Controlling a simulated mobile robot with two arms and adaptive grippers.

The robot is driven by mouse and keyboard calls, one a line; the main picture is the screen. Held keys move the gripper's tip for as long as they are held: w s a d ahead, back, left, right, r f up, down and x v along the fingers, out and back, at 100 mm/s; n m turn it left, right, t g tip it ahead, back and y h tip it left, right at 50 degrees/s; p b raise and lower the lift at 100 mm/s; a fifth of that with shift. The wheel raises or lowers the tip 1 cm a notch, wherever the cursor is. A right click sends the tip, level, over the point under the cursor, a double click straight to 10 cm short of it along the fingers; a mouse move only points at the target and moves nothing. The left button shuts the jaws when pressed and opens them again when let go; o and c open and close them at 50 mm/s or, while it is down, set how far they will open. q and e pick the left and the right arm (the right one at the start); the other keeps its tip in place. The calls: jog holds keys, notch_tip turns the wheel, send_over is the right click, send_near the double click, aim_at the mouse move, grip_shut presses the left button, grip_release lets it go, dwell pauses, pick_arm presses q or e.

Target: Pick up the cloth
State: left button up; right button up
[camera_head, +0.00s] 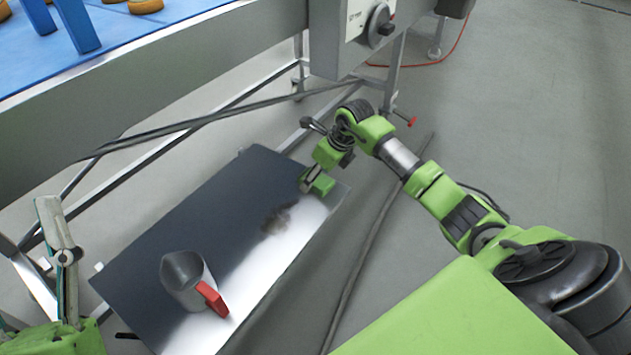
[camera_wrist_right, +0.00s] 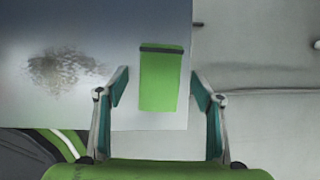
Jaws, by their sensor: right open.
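The cloth is a green rectangle (camera_wrist_right: 163,85) with a dark stripe near its far edge. It lies at the edge of a metal sheet in the right wrist view. In the head view a green patch, apparently the cloth (camera_head: 322,185), shows at the sheet's far right end, partly hidden by my right gripper (camera_head: 309,180). In the wrist view my right gripper (camera_wrist_right: 160,84) is open, its fingers on either side of the cloth, with a gap on each side. I cannot tell its height above the sheet. Part of my left gripper (camera_head: 62,255) shows at the left edge.
The metal sheet (camera_head: 160,225) carries a grey scoop or jug (camera_head: 185,280) with a red handle and a dark smudge of dirt (camera_head: 277,218). A conveyor frame (camera_head: 160,80) with a blue belt stands behind. Open floor (camera_head: 540,120) lies to the right.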

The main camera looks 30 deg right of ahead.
jog(key=shift+f, duration=0.25)
dwell(0.4)
jog(key=c, duration=1.2)
